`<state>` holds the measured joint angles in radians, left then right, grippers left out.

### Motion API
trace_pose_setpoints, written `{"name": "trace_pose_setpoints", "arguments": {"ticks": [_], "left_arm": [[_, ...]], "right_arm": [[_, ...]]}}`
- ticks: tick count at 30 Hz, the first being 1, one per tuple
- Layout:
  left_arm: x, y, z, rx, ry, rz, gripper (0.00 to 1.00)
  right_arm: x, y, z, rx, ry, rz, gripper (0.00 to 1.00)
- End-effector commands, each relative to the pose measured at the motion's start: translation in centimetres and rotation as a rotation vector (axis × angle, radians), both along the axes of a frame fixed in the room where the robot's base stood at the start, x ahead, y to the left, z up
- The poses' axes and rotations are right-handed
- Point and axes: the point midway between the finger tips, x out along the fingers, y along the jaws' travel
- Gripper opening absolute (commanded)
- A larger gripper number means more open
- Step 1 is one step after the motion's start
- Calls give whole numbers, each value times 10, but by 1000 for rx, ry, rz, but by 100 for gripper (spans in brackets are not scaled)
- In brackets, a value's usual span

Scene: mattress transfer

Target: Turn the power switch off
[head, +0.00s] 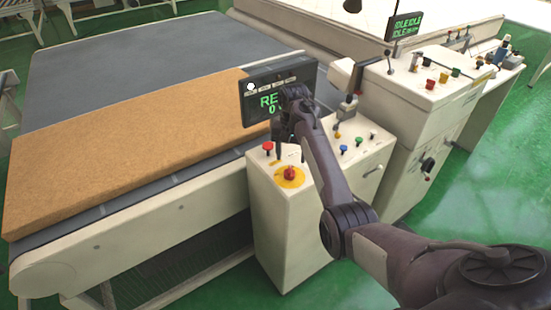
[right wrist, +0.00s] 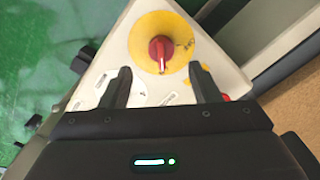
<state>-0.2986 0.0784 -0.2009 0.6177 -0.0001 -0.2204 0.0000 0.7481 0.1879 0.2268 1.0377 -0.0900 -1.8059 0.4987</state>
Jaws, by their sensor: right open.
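The power switch (head: 289,174) is a red rotary knob on a yellow disc, on top of a white control pedestal (head: 290,230). In the right wrist view the red knob (right wrist: 161,50) shows a white pointer mark aimed toward the gripper side. My right gripper (head: 283,135) is above the pedestal, near the knob. In the right wrist view the fingers of my right gripper (right wrist: 164,80) are spread apart with nothing between them. The knob lies just beyond the fingertips, roughly centred on the gap; no contact shows. My left gripper is out of view.
A brown mattress slab (head: 125,145) lies on the conveyor (head: 110,245) at left. A black display (head: 255,97) with green text stands behind my right gripper, partly covered by it. A red button (head: 267,147) is close behind the knob. Another control console (head: 430,100) stands at right.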

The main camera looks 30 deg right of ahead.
Motion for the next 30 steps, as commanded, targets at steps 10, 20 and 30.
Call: {"name": "trace_pose_setpoints", "arguments": {"ticks": [10, 20, 30], "left_arm": [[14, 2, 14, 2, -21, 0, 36], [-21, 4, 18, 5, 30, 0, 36], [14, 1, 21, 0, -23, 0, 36]], "right_arm": [[-1, -1, -29, 1, 3, -4, 56], [-1, -1, -71, 1, 0, -4, 56], [-1, -1, -75, 0, -1, -3, 52]]}}
